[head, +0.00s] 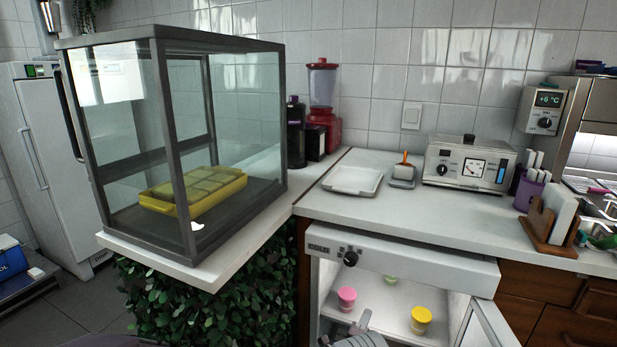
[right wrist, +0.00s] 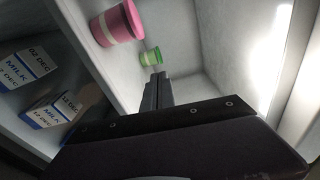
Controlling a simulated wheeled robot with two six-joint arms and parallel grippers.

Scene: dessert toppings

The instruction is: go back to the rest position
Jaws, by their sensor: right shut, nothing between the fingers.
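My right gripper (head: 360,320) is at the bottom of the head view, low in the open cabinet under the counter. Its fingers are together and empty, and they also show in the right wrist view (right wrist: 156,90). A pink cup (head: 346,299) stands in the cabinet just left of and behind the gripper; it shows in the wrist view (right wrist: 118,24). A green cup (head: 390,280) stands further back, also in the wrist view (right wrist: 151,57). A yellow cup (head: 421,320) stands to the right of the gripper. My left gripper is not in view.
The cabinet's open door (head: 497,325) is at the right of the opening. Milk cartons (right wrist: 50,108) lie near the gripper in the wrist view. On the counter above are a white tray (head: 353,180) and a control box (head: 470,163). A glass case (head: 180,130) stands at left.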

